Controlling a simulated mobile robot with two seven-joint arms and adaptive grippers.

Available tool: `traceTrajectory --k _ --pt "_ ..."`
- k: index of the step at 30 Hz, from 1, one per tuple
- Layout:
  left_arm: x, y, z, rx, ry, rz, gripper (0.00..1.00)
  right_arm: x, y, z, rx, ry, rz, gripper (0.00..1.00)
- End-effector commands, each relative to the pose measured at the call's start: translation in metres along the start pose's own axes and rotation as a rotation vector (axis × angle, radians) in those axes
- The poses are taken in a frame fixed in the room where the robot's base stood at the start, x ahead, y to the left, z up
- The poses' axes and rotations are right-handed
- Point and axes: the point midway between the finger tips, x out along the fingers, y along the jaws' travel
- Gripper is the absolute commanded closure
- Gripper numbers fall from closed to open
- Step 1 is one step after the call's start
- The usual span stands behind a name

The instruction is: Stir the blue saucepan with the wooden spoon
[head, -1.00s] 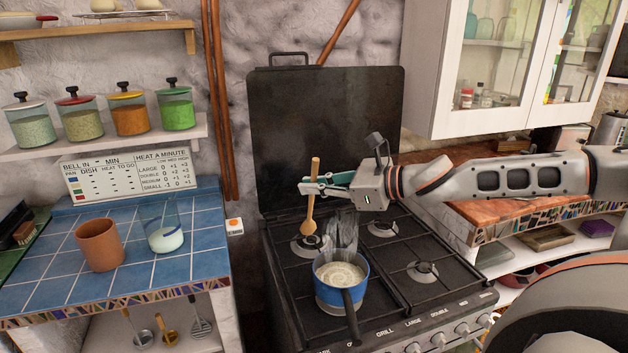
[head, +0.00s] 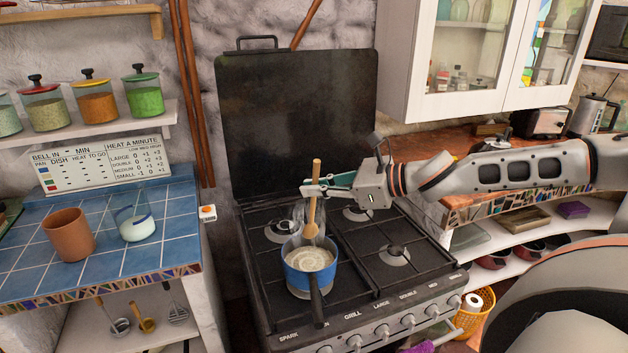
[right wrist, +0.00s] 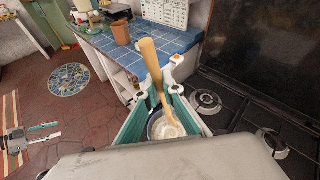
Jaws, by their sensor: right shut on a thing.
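The blue saucepan (head: 297,279) stands on the front left burner of the stove, with pale, steaming contents and its dark handle pointing to the front. The wooden spoon (head: 317,180) is upright in my right gripper (head: 310,190), which is shut on its handle. The spoon's bowl end shows just above the pan's far rim in the head view. In the right wrist view the spoon (right wrist: 152,65) hangs between the teal fingers, its lower end overlapping the pan's contents; its exact height is unclear. My left gripper (right wrist: 48,134) shows at that view's left edge, open and empty.
The stove's black lid (head: 295,120) stands raised behind the burners. A blue tiled counter (head: 90,235) on the left holds a terracotta cup (head: 69,236) and a glass (head: 137,228). A white cabinet (head: 450,60) hangs above right. Other burners are clear.

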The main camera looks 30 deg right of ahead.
Motion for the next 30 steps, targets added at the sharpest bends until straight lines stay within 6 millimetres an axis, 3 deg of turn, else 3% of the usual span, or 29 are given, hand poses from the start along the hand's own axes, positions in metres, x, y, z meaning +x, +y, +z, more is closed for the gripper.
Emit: traceTrajectory --k 9,16,21,30 --pt "-0.003 0.0 -0.005 0.001 0.002 0.001 0.58 0.003 0.01 -0.023 0.004 -0.002 0.001 1.0" --pt "0.016 0.008 0.019 -0.003 0.006 0.007 0.58 0.011 0.011 -0.044 -0.002 -0.001 0.0 1.0" --pt "0.024 0.02 0.022 -0.005 0.024 0.025 0.58 0.017 0.011 -0.054 -0.001 0.001 0.001 1.0" --pt "0.033 0.02 0.036 -0.003 0.026 0.023 0.58 0.025 0.01 -0.069 -0.001 0.0 0.0 1.0"
